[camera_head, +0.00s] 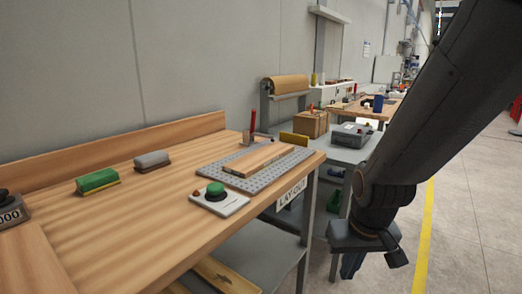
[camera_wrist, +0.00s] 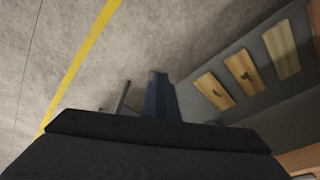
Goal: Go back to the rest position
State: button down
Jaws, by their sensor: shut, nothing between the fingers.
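My gripper (camera_head: 352,267) hangs at the end of my dark arm at the right of the head view, pointing down. It is beside the right end of the wooden workbench (camera_head: 150,225), apart from it, over the concrete floor. In the wrist view the dark blue fingers (camera_wrist: 160,94) are together, with nothing between them. The dark wrist housing hides the lower part of that view.
The bench holds a perforated plate (camera_head: 225,173) with a wooden board (camera_head: 258,160), a green-button box (camera_head: 219,198), and green (camera_head: 97,181) and grey (camera_head: 152,160) blocks. A lower shelf (camera_wrist: 225,105) carries wooden pieces. Floor right of the yellow line (camera_head: 425,235) looks clear.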

jog(key=s+a+f+n+g+y+b, duration=0.1)
jog(key=s+a+f+n+b, duration=0.25)
jog(key=a+f+b, duration=1)
jog(key=s+a+f+n+g+y+b, duration=0.1)
jog(key=s+a+f+n+g+b, duration=0.2)
jog(key=a+f+b, duration=1.05)
jog(key=d+r+m+h+p, duration=0.1)
jog(key=d+r+m+p, duration=0.2)
jog(key=d+r+p, duration=1)
jog(key=s+d+r+m+t+h+p, duration=0.1)
jog(key=d+r+m+p, duration=0.2)
jog(key=d+r+p, duration=1.1)
notch_tip(320, 180, up, 6)
jog(key=p, duration=0.6)
jog(key=shift+s+p, duration=0.15)
jog(key=shift+p, duration=0.25)
jog(key=shift+m, duration=0.25)
